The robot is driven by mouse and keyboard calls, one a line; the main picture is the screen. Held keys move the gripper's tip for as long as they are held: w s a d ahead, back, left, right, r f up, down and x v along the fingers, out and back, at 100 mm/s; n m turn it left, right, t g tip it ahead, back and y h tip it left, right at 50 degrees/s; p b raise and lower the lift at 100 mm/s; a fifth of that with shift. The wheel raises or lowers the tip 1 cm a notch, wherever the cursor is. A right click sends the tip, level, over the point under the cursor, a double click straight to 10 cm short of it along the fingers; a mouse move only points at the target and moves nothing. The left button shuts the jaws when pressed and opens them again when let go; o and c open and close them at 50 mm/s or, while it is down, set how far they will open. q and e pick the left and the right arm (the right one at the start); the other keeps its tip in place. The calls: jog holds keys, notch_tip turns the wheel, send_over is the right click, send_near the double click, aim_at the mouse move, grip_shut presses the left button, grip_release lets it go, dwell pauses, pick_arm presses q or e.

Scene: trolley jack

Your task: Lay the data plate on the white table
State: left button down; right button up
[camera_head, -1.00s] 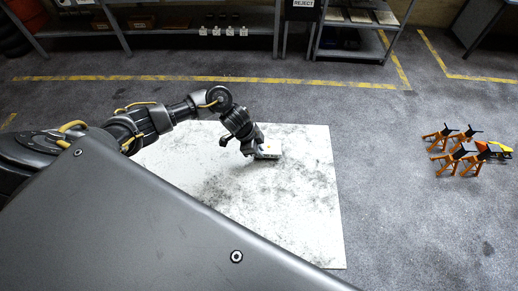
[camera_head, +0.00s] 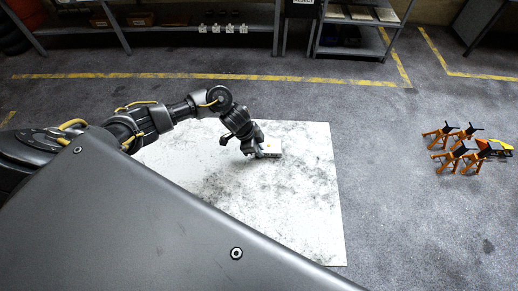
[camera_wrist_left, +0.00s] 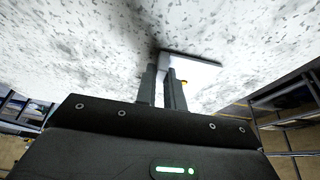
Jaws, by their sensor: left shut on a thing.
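The data plate (camera_head: 273,149) is a small pale grey-white piece at the upper middle of the white table (camera_head: 305,205). It also shows in the left wrist view (camera_wrist_left: 200,70), with a small yellow mark near its edge. My left gripper (camera_head: 258,151) reaches down from the left and is shut on the plate's near-left end. In the left wrist view both fingers (camera_wrist_left: 164,88) meet the plate's edge. The plate is at or just over the table surface; I cannot tell whether it lies fully flat. My right gripper is not in view.
The white table is otherwise bare, with dark smudges. Orange stands (camera_head: 455,150) and a yellow item (camera_head: 497,148) are on the grey floor at the right. Shelves (camera_head: 200,40) with boxes line the back, behind a yellow floor line (camera_head: 150,77).

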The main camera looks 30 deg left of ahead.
pick_arm(q)
jog(key=c, duration=1.4)
grip_release()
jog(key=v, duration=1)
jog(key=shift+r, duration=0.35)
